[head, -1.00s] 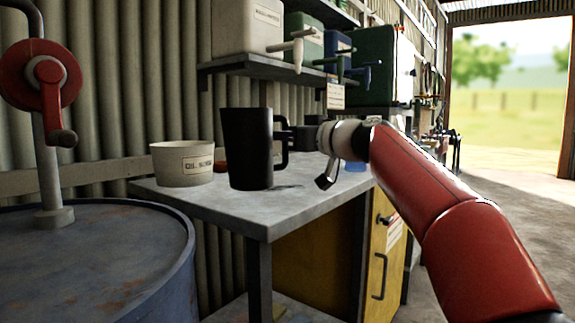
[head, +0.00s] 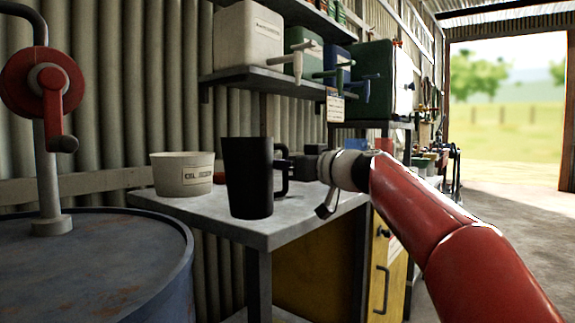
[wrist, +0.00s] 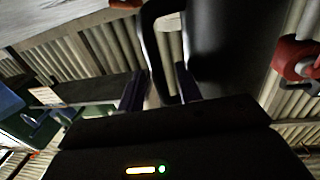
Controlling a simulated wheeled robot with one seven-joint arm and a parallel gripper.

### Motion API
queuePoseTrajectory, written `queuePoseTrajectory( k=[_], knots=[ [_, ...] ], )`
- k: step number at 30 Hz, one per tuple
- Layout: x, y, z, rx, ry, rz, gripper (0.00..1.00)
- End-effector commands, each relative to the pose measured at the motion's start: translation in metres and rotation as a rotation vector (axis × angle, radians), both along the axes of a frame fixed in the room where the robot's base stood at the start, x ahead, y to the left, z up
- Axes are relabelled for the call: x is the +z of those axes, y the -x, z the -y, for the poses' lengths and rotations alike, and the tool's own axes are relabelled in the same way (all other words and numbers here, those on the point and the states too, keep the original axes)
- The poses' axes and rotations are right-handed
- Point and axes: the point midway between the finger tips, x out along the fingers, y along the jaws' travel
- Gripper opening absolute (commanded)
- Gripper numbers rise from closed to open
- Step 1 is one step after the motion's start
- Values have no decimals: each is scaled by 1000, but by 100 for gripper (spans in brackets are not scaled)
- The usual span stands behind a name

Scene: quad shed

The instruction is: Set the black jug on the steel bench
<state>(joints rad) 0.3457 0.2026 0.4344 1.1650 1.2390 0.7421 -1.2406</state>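The black jug (head: 249,180) is upright over the front part of the steel bench (head: 225,227), with its handle to the right. My gripper (head: 288,168) reaches in from the right and is shut on the jug's handle. In the wrist view, the handle passes between the fingers of my gripper (wrist: 160,88), and the dark jug body (wrist: 228,45) fills the upper right. The jug's base appears at or just above the bench top; I cannot tell whether it touches.
A pale labelled tub (head: 183,176) stands on the bench left of the jug. A blue drum (head: 90,265) with a red crank pump (head: 45,85) is at the left. A shelf (head: 270,82) with several dispensers hangs above. A yellow cabinet (head: 310,270) is below the bench.

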Motion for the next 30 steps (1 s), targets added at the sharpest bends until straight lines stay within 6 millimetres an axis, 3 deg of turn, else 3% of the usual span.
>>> queuePoseTrajectory(
  k=[8, 21, 30],
  knots=[
    [1, 2, 3, -2, 0, 0, 35],
    [-1, 65, 65, -3, 1, 1, 35],
    [2, 85, 84, 1, -1, 1, 35]
  ],
)
